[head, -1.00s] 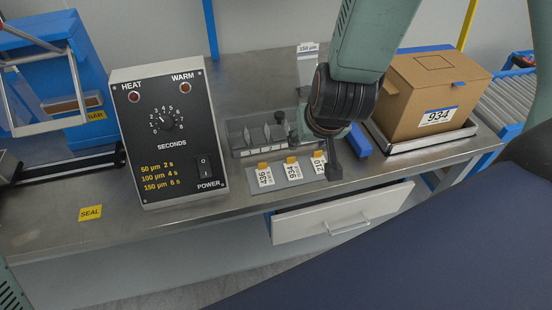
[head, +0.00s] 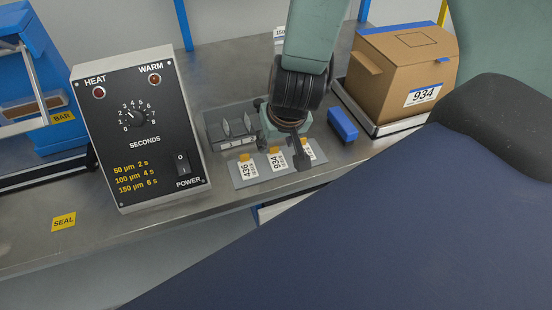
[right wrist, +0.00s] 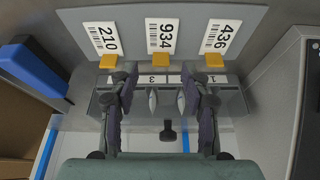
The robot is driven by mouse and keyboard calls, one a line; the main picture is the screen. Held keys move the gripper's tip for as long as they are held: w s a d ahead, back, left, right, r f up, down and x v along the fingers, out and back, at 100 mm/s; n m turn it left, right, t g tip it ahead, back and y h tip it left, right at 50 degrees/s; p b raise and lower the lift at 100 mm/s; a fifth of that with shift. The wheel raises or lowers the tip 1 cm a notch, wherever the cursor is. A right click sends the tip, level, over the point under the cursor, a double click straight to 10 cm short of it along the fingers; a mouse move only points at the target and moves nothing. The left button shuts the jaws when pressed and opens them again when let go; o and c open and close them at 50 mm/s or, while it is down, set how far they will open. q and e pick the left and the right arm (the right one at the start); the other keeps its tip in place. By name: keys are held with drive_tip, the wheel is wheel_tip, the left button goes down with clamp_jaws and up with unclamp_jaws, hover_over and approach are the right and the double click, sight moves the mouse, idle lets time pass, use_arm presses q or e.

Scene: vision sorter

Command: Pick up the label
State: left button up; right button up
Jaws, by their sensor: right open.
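Three white number labels with orange tabs lie in a row on a grey plate (head: 262,172) at the bench's front edge: 436 (head: 247,170), 934 (head: 277,164) and 210 (head: 310,152). In the right wrist view, labels 210 (right wrist: 103,38), 934 (right wrist: 161,37) and 436 (right wrist: 221,36) show at the top. My right gripper (head: 299,158) hangs over the plate near 934 and 210 and partly hides 210. In its wrist view the right gripper (right wrist: 164,78) is open and empty, its fingers on either side of the 934 tab, apart from the labels. My left gripper is not visible.
A slotted rack (head: 228,127) stands behind the labels. A control box (head: 141,130) with a dial is to the left. A blue block (head: 342,124) lies to the right, before a carton (head: 405,75) marked 934 on a tray. A yellow SEAL tag (head: 63,222) is at left.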

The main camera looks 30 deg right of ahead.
sight(275, 148)
drive_tip(key=x, duration=0.1)
drive_tip(key=b+x, duration=0.1)
drive_tip(key=shift+a+f, duration=0.2)
drive_tip(key=shift+f, duration=0.1)
drive_tip(key=shift+w+d+f, duration=0.2)
drive_tip(key=shift+d, duration=0.1)
drive_tip(key=shift+s+a+r, duration=0.1)
drive_tip(key=shift+a+r, duration=0.05)
drive_tip(key=shift+a, duration=0.05)
drive_tip(key=c, duration=0.4)
drive_tip(key=shift+d, duration=0.1)
drive_tip(key=c, duration=0.4)
